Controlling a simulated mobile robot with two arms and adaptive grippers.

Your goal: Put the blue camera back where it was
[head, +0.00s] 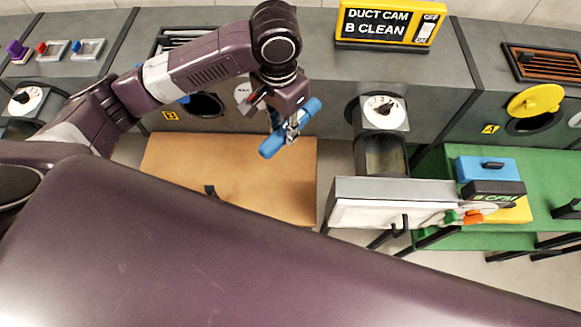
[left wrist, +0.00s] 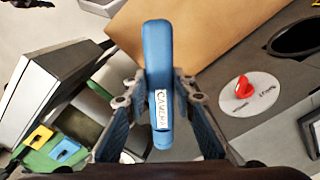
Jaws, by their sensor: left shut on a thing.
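My left gripper (head: 287,130) is shut on the blue camera (head: 270,146), a long rounded blue bar. It holds the camera tilted, in the air over the right part of the tan board. In the left wrist view, the camera (left wrist: 157,45) stands between the two fingers of the left gripper (left wrist: 158,92). A white label on it reads "CAMERA". The frames do not show where the camera was before. My right gripper is not in view.
The tan board (head: 165,165) is largely bare. Behind it is a grey duct with a round opening (head: 207,104) marked B. A yellow sign (head: 390,22) reads "DUCT CAM B CLEAN". A white-fronted box (head: 375,212) and a blue case (head: 480,168) stand to the right.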

